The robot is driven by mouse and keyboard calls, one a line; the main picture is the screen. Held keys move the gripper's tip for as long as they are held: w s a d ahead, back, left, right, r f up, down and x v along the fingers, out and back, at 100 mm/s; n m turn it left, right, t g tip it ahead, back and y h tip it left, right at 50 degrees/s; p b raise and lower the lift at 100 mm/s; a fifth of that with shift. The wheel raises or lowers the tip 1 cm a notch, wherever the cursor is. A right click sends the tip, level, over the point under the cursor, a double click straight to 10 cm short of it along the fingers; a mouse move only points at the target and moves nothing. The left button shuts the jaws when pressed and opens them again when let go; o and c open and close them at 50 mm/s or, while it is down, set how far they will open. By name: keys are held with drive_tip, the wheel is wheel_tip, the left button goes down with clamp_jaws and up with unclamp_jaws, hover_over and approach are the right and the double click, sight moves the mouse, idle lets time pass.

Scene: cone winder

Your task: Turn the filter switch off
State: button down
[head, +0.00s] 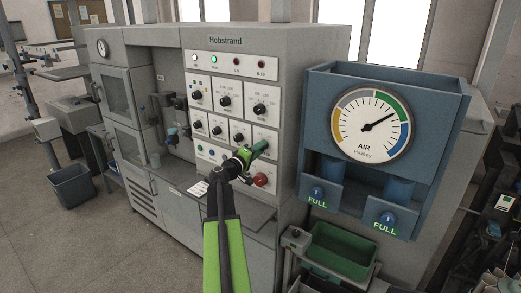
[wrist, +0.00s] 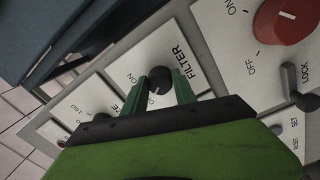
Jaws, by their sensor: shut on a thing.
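The filter switch (wrist: 160,76) is a black round knob on a white plate marked "FILTER" and "ON" in the wrist view. My gripper's two green fingers (wrist: 160,90) stand on either side of the knob and are shut on it. The fingers and my gripper body hide part of the plate and any other marking. I cannot tell clearly which way the knob points. In the head view my gripper (head: 258,148) is against the lower right of the grey control panel, and it hides the switch there.
A red knob (wrist: 287,22) marked "ON" and "OFF" and a "LOCK" lever (wrist: 297,85) sit beside the filter plate. Another dial (wrist: 92,100) lies left. A blue air gauge unit (head: 372,125) stands right of the panel. A green bin (head: 335,252) is below.

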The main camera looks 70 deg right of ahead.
drive_tip(key=c, duration=1)
unclamp_jaws()
drive_tip(key=shift+a, duration=0.15)
drive_tip(key=v, duration=1.7)
drive_tip(key=shift+b, duration=0.3)
drive_tip(key=shift+w+a+f, duration=0.15)
